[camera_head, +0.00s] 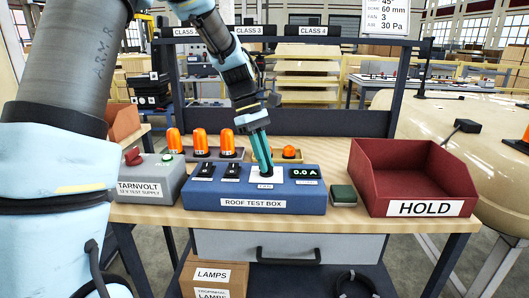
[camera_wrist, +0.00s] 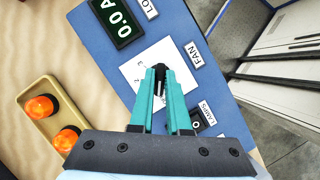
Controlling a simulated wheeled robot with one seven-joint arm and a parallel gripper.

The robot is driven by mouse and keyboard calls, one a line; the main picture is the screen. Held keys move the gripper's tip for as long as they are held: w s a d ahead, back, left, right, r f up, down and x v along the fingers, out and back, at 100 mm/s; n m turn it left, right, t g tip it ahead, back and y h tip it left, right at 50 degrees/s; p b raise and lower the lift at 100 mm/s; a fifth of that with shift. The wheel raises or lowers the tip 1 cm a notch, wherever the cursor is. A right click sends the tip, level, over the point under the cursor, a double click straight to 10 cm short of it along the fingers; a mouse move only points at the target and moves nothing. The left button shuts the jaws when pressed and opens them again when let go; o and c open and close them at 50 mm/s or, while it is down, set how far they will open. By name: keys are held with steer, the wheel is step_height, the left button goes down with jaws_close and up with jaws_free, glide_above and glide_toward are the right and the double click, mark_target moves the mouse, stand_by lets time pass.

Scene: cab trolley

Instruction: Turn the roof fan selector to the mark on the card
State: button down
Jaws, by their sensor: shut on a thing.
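The blue roof test box (camera_head: 190,200) stands on the wooden bench. The fan selector is a small black knob (camera_wrist: 160,80) on a white dial plate (camera_wrist: 135,72), next to the FAN label (camera_wrist: 193,54). My gripper (camera_head: 266,172) points down at the box, and its teal fingers (camera_wrist: 160,88) are shut on the knob. The fingers cover much of the dial, so the knob's pointer and the dial's marks cannot be read. The card (camera_head: 384,17) at the top right reads FAN 3 among other lines.
The box's display (camera_head: 304,173) reads 0.0 A. Black switches (camera_head: 205,171) are left of the gripper. Orange lamps (camera_head: 199,141) stand behind. A grey test supply (camera_head: 150,180) is at left, a dark green block (camera_head: 343,195) and red HOLD bin (camera_head: 400,165) at right.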

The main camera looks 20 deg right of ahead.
steer(key=m+y+p, duration=0.1)
steer(key=m+p, duration=0.1)
steer(key=m, duration=0.1)
steer(key=m+y+p, duration=0.1)
steer(key=m+p, duration=0.2)
steer(key=shift+d+r+g, duration=0.2)
steer(key=shift+g, duration=0.2)
steer(key=m+y+p, duration=0.1)
steer(key=m, duration=0.2)
steer(key=m+y+p, duration=0.1)
steer(key=m+p, duration=0.1)
steer(key=shift+d+m+t, duration=0.1)
steer(key=shift+m+t, duration=0.2)
steer(key=shift+m, duration=0.1)
steer(key=m+t+y, duration=0.1)
steer(key=m, duration=0.2)
steer(key=m+t+y+p, duration=0.1)
steer(key=m, duration=0.2)
steer(key=shift+s+d+f+p, duration=0.15)
steer(key=shift+p, duration=0.15)
steer(key=m+t, duration=0.1)
steer(key=m, duration=0.2)
steer(key=m+t, duration=0.1)
steer(key=m, duration=0.2)
steer(key=shift+s+p, duration=0.15)
steer(key=shift+p, duration=0.15)
steer(key=shift+m, duration=0.3)
steer(key=c, duration=0.9)
jaws_free()
steer(key=shift+y, duration=0.3)
